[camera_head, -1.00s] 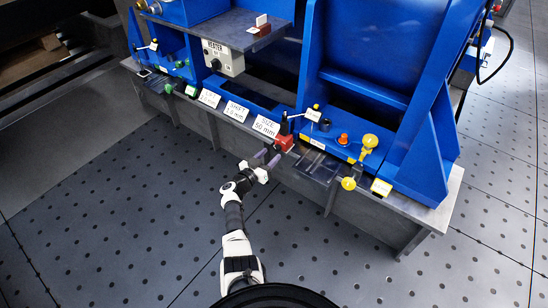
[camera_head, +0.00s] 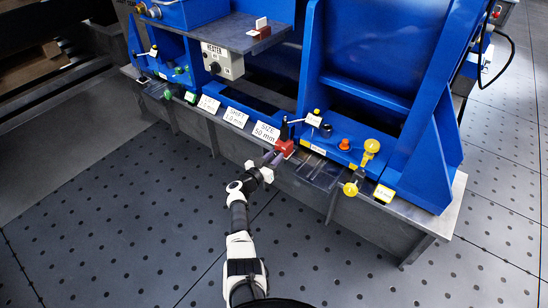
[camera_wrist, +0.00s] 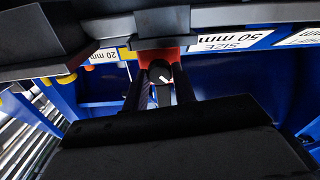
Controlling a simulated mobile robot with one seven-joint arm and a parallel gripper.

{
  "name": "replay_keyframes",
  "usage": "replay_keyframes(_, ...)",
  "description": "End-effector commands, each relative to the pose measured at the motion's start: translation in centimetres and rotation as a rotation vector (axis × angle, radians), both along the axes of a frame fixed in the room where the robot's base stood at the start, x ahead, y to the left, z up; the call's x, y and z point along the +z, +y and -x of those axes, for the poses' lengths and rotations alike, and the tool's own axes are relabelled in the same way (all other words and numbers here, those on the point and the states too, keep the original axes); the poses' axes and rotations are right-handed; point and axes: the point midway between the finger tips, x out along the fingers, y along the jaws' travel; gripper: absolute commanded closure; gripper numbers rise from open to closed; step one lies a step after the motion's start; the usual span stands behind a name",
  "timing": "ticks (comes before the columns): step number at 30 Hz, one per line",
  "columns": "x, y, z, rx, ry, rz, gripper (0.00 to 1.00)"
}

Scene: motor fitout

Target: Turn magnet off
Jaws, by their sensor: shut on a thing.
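A red block (camera_head: 285,147) sits on the front edge of the blue fixture, just right of the "SIZE 50 mm" label. In the wrist view the red block (camera_wrist: 146,56) carries a dark round knob (camera_wrist: 160,73) with a white pointer mark. My gripper (camera_head: 275,157) reaches the block from the front. In the wrist view the fingers of my gripper (camera_wrist: 161,80) are on both sides of the knob and closed on it. The fingers hide the knob's sides. The knob is too small to make out in the head view.
A black-handled lever (camera_head: 284,128) stands just behind the red block. A yellow knob (camera_head: 351,188) and an orange button (camera_head: 344,144) lie to the right. The floor in front is clear.

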Motion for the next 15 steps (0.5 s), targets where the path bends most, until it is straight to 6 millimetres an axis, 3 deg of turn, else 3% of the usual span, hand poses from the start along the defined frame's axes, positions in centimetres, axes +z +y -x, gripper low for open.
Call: replay_keyframes(15,-0.12,0.01,0.03,0.001,-0.077,-0.108,0.96)
